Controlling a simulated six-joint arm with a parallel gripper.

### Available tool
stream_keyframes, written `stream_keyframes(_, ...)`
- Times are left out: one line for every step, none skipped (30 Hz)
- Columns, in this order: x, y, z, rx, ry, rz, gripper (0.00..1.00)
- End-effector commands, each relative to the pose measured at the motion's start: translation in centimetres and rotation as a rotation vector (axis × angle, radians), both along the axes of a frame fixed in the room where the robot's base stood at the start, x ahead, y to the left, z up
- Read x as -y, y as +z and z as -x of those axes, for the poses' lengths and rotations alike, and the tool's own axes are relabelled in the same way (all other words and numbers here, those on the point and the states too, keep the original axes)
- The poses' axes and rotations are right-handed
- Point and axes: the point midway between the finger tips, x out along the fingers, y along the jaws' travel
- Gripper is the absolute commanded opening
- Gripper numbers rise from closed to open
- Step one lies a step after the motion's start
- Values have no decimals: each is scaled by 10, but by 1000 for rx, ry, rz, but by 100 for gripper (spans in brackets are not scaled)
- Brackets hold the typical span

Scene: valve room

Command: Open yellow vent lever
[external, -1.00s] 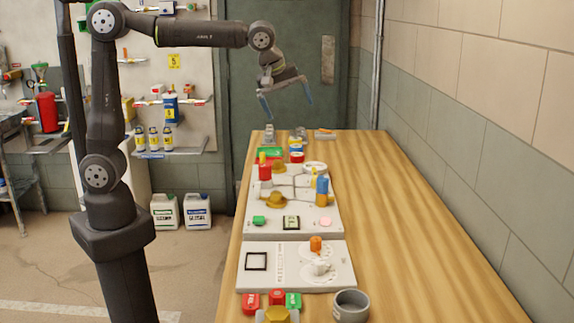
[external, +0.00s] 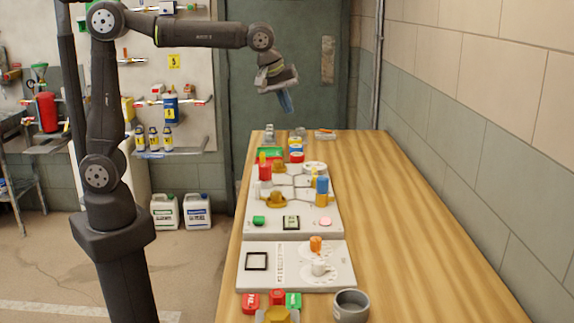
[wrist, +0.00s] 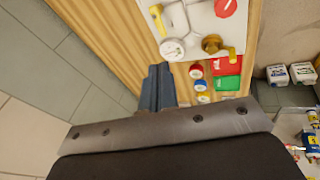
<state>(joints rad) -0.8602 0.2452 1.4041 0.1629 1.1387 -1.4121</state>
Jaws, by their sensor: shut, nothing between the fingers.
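My gripper (external: 286,104) is shut and empty, high above the far end of the workbench. In the wrist view its closed blue-grey fingers (wrist: 159,72) point toward the end of the valve board. A white valve board (external: 285,222) lies on the bench with pipes and several fittings. A slim yellow lever (wrist: 158,20) stands on the board near a round white fitting (wrist: 172,49). Close by is a brass-yellow valve (wrist: 212,44). Another brass-yellow valve (external: 275,199) is nearer the external camera. I cannot tell for certain which yellow part is the vent lever.
A blue and orange post (external: 322,191) and a red post (external: 265,172) stand up from the board. A second panel (external: 300,280), a grey cup (external: 350,305) and small coloured boxes sit nearer. The bench's right side is clear, beside a tiled wall.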

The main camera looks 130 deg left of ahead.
Motion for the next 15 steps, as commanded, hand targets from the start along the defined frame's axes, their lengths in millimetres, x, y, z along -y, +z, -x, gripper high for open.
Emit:
stream_keyframes(-2,-6,3,-15,-50,2,0)
stream_keyframes(-3,-9,4,-24,-87,1,0)
stream_keyframes(-5,-14,6,-39,-138,1,0)
stream_keyframes(-6,-18,7,-48,-178,0,0)
stream_keyframes(-7,-21,9,-58,-216,-2,0)
stream_keyframes(-9,-25,11,-70,-268,-4,0)
stream_keyframes(-9,-29,12,-79,-307,-6,0)
stream_keyframes(-11,-32,13,-88,-345,-8,0)
stream_keyframes(-12,-37,16,-100,-396,-12,0)
stream_keyframes(-13,-40,17,-109,-433,-15,0)
stream_keyframes(-14,-43,18,-117,-472,-18,0)
stream_keyframes(-15,-47,21,-129,-523,-24,0)
stream_keyframes(-16,-51,23,-137,-559,-27,0)
stream_keyframes(-17,-54,24,-145,-596,-30,0)
stream_keyframes(-18,-59,26,-156,-646,-37,0)
